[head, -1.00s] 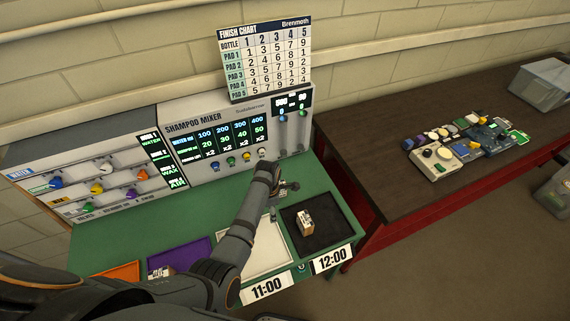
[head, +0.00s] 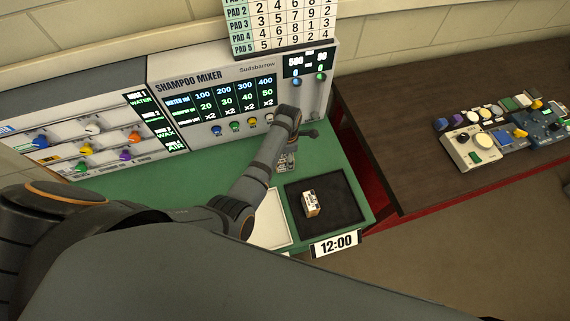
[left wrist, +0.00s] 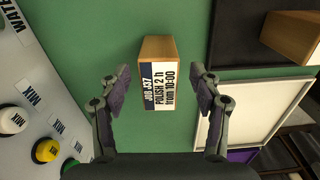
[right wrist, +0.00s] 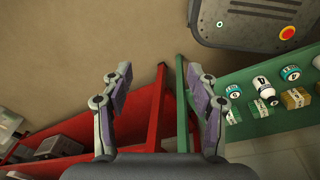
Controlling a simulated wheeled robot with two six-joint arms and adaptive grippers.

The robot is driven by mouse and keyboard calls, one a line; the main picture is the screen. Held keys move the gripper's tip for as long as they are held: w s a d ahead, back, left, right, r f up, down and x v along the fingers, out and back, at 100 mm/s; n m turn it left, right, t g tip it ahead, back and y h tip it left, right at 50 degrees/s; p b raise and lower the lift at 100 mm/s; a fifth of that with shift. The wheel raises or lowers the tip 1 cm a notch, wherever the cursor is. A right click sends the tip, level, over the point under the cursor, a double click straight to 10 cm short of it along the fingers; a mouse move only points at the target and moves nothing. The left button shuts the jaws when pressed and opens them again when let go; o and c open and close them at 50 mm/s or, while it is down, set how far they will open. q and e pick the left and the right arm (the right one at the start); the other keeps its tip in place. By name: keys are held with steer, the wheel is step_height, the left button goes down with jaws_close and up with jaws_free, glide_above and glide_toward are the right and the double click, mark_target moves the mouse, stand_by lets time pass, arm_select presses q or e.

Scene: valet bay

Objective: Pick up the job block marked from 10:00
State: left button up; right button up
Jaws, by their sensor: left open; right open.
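My left gripper (left wrist: 160,72) is open, with one finger on each side of the block and a gap to both. My right gripper (right wrist: 160,74) is open and empty in the right wrist view.
Another block (head: 311,203) lies on the black pad (head: 340,214) by the 12:00 sign (head: 335,244). The shampoo mixer (head: 218,70) stands behind. A white pad (head: 272,218) is left of the black one. The right wrist view shows a red frame (right wrist: 150,115) and shelved bottles (right wrist: 262,88).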

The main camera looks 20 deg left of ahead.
mark_target(285, 163)
arm_select(q)
steer(key=shift+s+a+f+b, duration=0.2)
steer(key=shift+s+f+b, duration=0.1)
steer(key=shift+f+b, duration=0.5)
steer(key=f+b, duration=0.2)
steer(key=b, duration=0.1)
steer(key=f+b, duration=0.1)
steer(key=b, duration=0.1)
steer(key=shift+w+a+f, duration=0.15)
steer(key=shift+a+f, duration=0.1)
steer(key=shift+r, duration=0.2)
steer(key=shift+c, duration=0.9)
steer(key=c, duration=1.1)
steer(key=shift+c, duration=0.2)
arm_select(e)
step_height(285, 163, down, 6)
steer(key=shift+s, duration=0.3)
arm_select(q)
steer(key=shift+r+p, duration=0.1)
steer(key=shift+p, duration=0.2)
